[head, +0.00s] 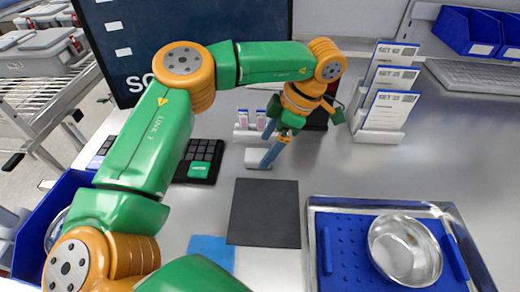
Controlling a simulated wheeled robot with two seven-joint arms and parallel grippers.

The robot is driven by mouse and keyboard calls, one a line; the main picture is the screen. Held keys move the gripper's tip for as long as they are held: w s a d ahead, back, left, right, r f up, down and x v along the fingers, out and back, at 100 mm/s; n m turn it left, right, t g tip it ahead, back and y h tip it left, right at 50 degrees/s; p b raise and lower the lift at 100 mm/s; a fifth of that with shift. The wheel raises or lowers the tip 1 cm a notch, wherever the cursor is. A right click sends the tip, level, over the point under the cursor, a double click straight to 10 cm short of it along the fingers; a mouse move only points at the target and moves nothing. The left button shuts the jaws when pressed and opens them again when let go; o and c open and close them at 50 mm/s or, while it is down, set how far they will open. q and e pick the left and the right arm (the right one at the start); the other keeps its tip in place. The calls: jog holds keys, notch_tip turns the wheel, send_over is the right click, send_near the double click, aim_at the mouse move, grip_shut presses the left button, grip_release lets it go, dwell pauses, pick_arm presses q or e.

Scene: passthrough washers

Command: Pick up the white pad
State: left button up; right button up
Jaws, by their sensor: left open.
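The white pad (254,157) looks like a small pale block lying on the grey worktop, just above the dark square mat. My left gripper (267,150) reaches down over it from the upper right, its blue fingers apart. One finger comes down at the pad's right side and hides part of it. I cannot tell whether the finger touches the pad. The pad rests on the worktop. My right gripper is not in view.
A dark mat (263,212) lies in front. A metal tray with a blue insert (345,275) holds a steel bowl (404,250). A small vial holder (249,136), a keypad (201,160) and a card rack (380,136) stand nearby.

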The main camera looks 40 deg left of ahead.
aim_at(260, 154)
pick_arm(q)
jog(key=x, duration=0.3)
jog(key=shift+w+a+f, duration=0.1)
jog(key=shift+a+f, duration=0.2)
jog(key=shift+f, duration=0.1)
jog(key=shift+d, duration=0.1)
jog(key=c, duration=1.4)
jog(key=shift+w+r, duration=0.1)
jog(key=shift+r, duration=0.5)
jog(key=s+d+r, duration=0.2)
jog(key=d+r, duration=0.2)
jog(key=s+d+r, duration=0.2)
jog(key=d+r, duration=0.2)
jog(key=s+d+r, duration=0.2)
jog(key=d+r, duration=0.2)
jog(key=shift+s+d, duration=0.2)
jog(key=shift+d, duration=0.05)
